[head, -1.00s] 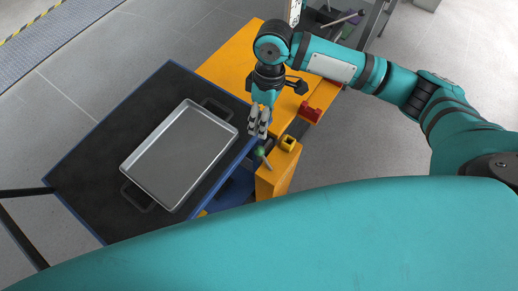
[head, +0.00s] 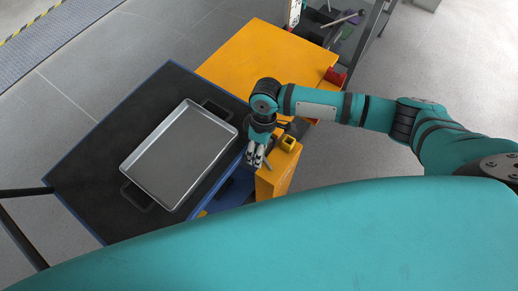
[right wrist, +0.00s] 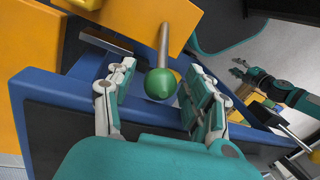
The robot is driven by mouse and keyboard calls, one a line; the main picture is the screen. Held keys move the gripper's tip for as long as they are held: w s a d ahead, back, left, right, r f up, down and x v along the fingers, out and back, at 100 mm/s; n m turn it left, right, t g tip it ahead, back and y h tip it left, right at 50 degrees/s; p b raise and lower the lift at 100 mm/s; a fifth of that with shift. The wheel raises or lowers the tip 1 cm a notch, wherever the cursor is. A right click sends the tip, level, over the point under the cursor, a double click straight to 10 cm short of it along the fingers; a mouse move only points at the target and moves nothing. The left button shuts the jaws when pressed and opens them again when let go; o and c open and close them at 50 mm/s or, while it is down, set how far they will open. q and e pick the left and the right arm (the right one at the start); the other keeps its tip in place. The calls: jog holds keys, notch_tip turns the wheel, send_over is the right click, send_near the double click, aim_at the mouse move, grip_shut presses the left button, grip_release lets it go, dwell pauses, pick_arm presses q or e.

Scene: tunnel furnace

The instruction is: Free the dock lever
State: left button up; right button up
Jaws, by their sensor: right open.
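The dock lever is a metal rod with a green ball knob (right wrist: 160,83), seen in the right wrist view beside an orange post. In the head view my gripper hides most of it, and a bit of rod shows beside the post. My right gripper (head: 255,158) is open at the knob. In the right wrist view its fingers (right wrist: 160,78) stand on either side of the knob, with gaps visible. The orange post (head: 276,178) carries a yellow ring-like part (head: 288,143). A teal arm with a small gripper (right wrist: 241,68), apparently my left, shows far off; its jaws are too small to judge.
A black-topped, blue-edged cart (head: 85,180) stands left of the post, bearing a metal tray (head: 180,155) with dark handles. An orange table (head: 265,60) lies behind, with a red part (head: 335,76) at its right edge. Grey floor is open at right.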

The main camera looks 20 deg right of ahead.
jog(key=shift+c, duration=0.3)
grip_shut()
jog(key=shift+w, duration=0.15)
